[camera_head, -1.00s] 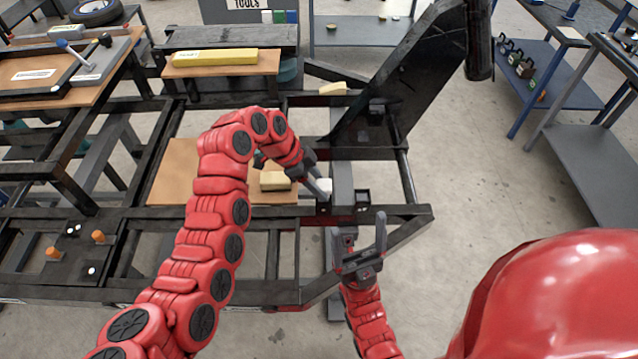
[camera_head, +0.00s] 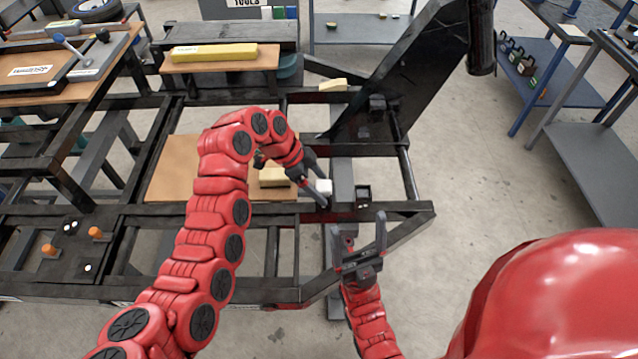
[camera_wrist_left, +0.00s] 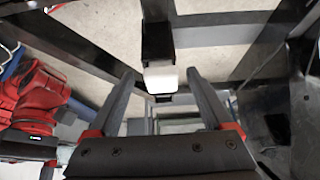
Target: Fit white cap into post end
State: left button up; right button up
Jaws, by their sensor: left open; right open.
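The white cap (camera_head: 324,186) is a small white block at the near end of a dark post, seen in the head view beside the grey upright bar (camera_head: 342,178). In the left wrist view the cap (camera_wrist_left: 160,80) sits at the end of the dark post (camera_wrist_left: 157,38), between my fingers' lines. I cannot tell how deep it is seated. My left gripper (camera_head: 322,182) is open around the cap; in the wrist view its fingers (camera_wrist_left: 160,85) stand apart with gaps on both sides. My right gripper (camera_head: 359,224) is open and empty, lower in the picture.
The black frame (camera_head: 420,212) surrounds the work spot. A wooden board (camera_head: 172,180) with a pale block (camera_head: 273,178) lies left of it. A small dark square socket (camera_head: 363,193) is right of the bar. Orange pegs (camera_head: 96,232) stand at far left.

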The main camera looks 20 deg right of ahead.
pick_arm(q)
jog(key=shift+w+a+r, duration=0.1)
jog(key=shift+a+r, duration=0.1)
jog(key=shift+r, duration=0.05)
jog(key=b+v, duration=0.2)
jog(key=v, duration=1.4)
jog(key=shift+r+b, duration=0.35)
jog(key=shift+r, duration=0.05)
jog(key=shift+a, duration=0.1)
